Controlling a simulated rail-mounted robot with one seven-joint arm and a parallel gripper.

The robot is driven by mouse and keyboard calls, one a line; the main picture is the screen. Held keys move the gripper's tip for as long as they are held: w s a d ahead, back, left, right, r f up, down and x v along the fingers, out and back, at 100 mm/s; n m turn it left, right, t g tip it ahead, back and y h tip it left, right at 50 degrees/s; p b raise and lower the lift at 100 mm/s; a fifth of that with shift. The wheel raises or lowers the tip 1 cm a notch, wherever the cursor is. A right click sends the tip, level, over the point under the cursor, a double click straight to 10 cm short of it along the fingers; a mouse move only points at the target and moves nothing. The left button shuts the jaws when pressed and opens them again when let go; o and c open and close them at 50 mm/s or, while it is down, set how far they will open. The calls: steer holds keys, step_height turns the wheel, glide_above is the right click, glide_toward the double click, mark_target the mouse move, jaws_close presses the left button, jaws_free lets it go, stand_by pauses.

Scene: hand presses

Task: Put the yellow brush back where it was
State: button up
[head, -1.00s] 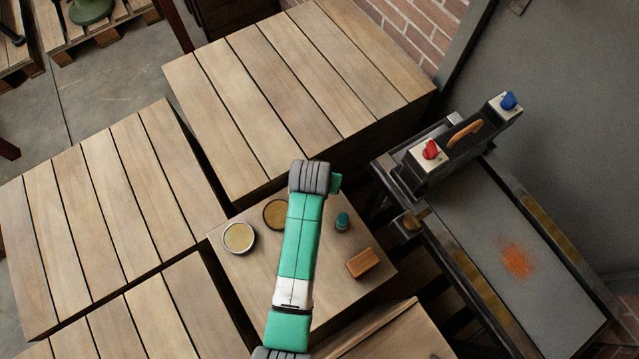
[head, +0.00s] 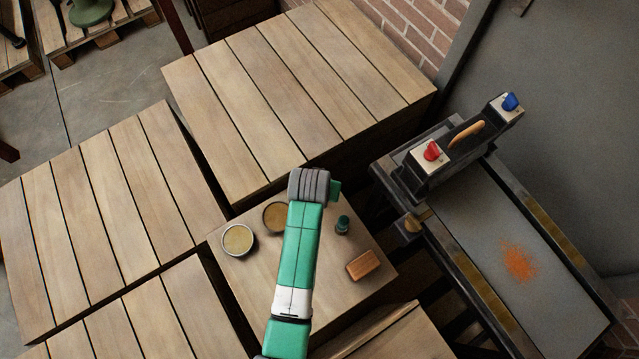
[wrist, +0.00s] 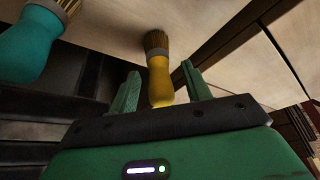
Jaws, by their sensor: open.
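The yellow brush (wrist: 160,79) shows in the wrist view with its dark bristles at the upper end of the picture. Its handle lies between the two green fingers of my gripper (wrist: 160,70). The fingers are spread, with a visible gap on each side of the handle. I cannot tell whether the brush rests on the small wooden table (head: 236,278). In the head view my arm hides the brush and the fingers.
A teal brush (wrist: 22,48) is close on the left in the wrist view. Two round tins (head: 238,240) (head: 276,217) and a brown block (head: 363,264) are on the small table. A press (head: 450,150) with an orange-stained bed stands at right. Larger wooden tables (head: 300,90) surround it.

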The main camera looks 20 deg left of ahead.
steer(key=a+p+v, duration=0.1)
steer(key=p+v, duration=0.2)
steer(key=v, duration=0.7)
steer(key=shift+d+r+p, duration=0.25)
steer(key=shift+d+p, duration=0.1)
steer(key=shift+d, duration=0.1)
steer(key=shift+s, duration=0.1)
steer(key=w+d+r+t, duration=0.2)
steer(key=w+r+t, duration=0.15)
steer(key=r, duration=0.85)
steer(key=w+d+r+m+t, duration=0.1)
steer(key=w+d+r+t, duration=0.2)
steer(key=r, duration=0.8)
steer(key=w+d+r+t, duration=0.2)
steer(key=w+r+t, duration=0.15)
steer(key=r, duration=0.85)
steer(key=s+d+r+t, duration=0.2)
steer(key=s+r+t, duration=0.1)
steer(key=r, duration=0.6)
steer(key=s+d+r+m+t, duration=0.1)
steer(key=s+d+r+t, duration=0.2)
steer(key=s+r, duration=0.3)
steer(key=s+d+r+t+h, duration=0.1)
steer(key=s+r+t, duration=0.3)
steer(key=r, duration=0.8)
steer(key=shift+s+d+m+t, duration=0.3)
steer(key=shift+s+d, duration=0.35)
steer(key=shift+d, duration=0.05)
steer(key=shift+r, duration=0.1)
